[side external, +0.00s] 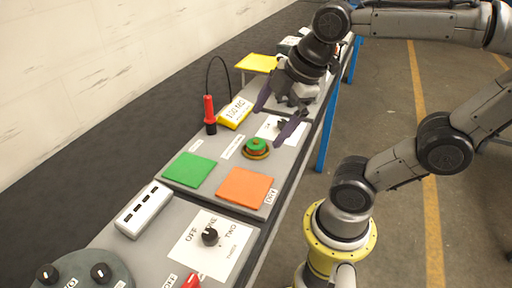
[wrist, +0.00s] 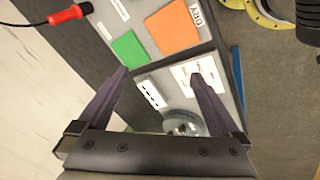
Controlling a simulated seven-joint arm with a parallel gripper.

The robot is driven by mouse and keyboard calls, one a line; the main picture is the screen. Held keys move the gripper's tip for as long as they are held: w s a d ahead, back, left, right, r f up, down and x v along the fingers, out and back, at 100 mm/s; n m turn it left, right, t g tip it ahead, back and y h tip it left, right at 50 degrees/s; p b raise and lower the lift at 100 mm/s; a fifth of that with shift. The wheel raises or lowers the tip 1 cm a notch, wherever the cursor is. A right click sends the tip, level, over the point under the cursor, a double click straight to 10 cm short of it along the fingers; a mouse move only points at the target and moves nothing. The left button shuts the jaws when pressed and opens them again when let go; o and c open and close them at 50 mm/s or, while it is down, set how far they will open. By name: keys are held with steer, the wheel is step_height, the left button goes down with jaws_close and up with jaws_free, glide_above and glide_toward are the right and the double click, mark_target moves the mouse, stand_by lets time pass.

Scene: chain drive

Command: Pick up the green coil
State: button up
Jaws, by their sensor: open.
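The green coil (side external: 256,143) sits on top of a small stack with red and yellow rings, on the grey bench between the green and orange squares and a white card. My gripper (side external: 277,115) is open and empty, its two purple fingers spread above the bench just behind and right of the coil in the side view. In the wrist view my gripper (wrist: 159,74) shows both fingers apart with nothing between them. I cannot make out the coil in the wrist view.
A green square (side external: 190,169) and an orange square (side external: 245,187) lie flat in front of the coil. A red-handled tool (side external: 209,112) with a black cable stands left, beside a yellow labelled block (side external: 235,112). A white power strip (side external: 144,208) and dial card (side external: 212,238) are nearer.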

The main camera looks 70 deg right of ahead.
steer(key=w+d+r+n+g, duration=0.1)
steer(key=w+d+n, duration=0.2)
steer(key=w+n, duration=0.25)
steer(key=n+g, duration=0.3)
steer(key=g, duration=0.1)
glide_above(256, 141)
step_height(256, 141, down, 7)
step_height(256, 141, down, 14)
steer(key=shift+r, duration=0.25)
steer(key=shift+r, duration=0.1)
jaws_close()
